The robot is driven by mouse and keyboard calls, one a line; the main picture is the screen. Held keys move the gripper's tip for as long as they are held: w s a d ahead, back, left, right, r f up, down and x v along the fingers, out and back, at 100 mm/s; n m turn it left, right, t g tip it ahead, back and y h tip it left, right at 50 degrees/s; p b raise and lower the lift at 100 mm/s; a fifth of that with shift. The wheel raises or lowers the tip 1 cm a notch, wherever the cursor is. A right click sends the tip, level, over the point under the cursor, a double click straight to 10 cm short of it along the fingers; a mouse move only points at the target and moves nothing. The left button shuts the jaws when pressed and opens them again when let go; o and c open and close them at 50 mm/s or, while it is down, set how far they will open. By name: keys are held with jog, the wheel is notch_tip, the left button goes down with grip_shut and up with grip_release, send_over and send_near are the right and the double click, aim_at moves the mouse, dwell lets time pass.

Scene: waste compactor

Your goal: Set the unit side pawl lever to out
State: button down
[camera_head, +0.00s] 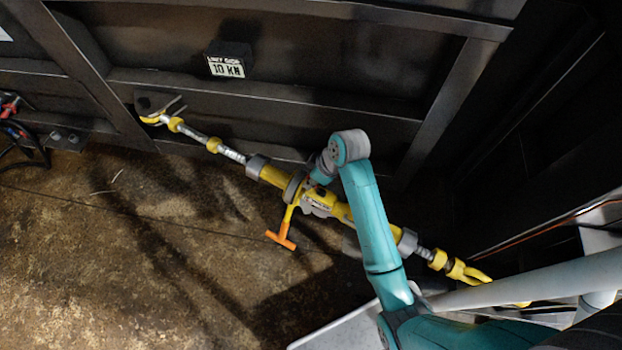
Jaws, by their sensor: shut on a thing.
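A yellow ratchet turnbuckle (272,176) with grey collars runs slantwise from the dark wall at the upper left to the lower right. A yellow handle with an orange T-grip (281,237) sticks out from its ratchet middle toward the lower left. My teal arm reaches over the turnbuckle from the lower right. My gripper (297,187) is at the ratchet unit, close to the base of the handle, and is shut on a small part there, apparently the pawl lever. The lever is not clearly visible behind the gripper, and its position cannot be told.
The turnbuckle's upper left end hooks to a wall bracket (157,104). Red and blue cables (14,128) hang at the far left. The stained floor at lower left is clear.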

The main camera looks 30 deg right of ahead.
aim_at(321, 192)
jog(key=shift+s+d, duration=0.1)
jog(key=shift+s+d+r+t+y, duration=0.15)
jog(key=shift+s+d+t+y, duration=0.1)
jog(key=shift+s+t+y, duration=0.25)
jog(key=shift+s+d+r+t+y, duration=0.1)
jog(key=shift+s+d+t+y, duration=0.25)
jog(key=shift+t, duration=0.35)
jog(key=shift+s+d+r+t+y, duration=0.1)
jog(key=shift+s+d+t+y, duration=0.15)
jog(key=shift+t+y, duration=0.3)
jog(key=shift+s+d+r+t+y, duration=0.1)
jog(key=shift+s+t+y, duration=0.1)
jog(key=shift+t+y, duration=0.3)
jog(key=shift+s+d+f+n+t+y, duration=0.15)
jog(key=shift+s+d+t+y, duration=0.3)
jog(key=shift+t+y, duration=0.4)
jog(key=shift+s+d+f+n+t+y, duration=0.15)
jog(key=shift+s+d+t+y, duration=0.2)
jog(key=shift+s+t+y, duration=0.45)
jog(key=shift+w+t, duration=0.2)
jog(key=shift+t, duration=0.1)
jog(key=c, duration=1.1)
grip_release()
jog(key=shift+c, duration=0.2)
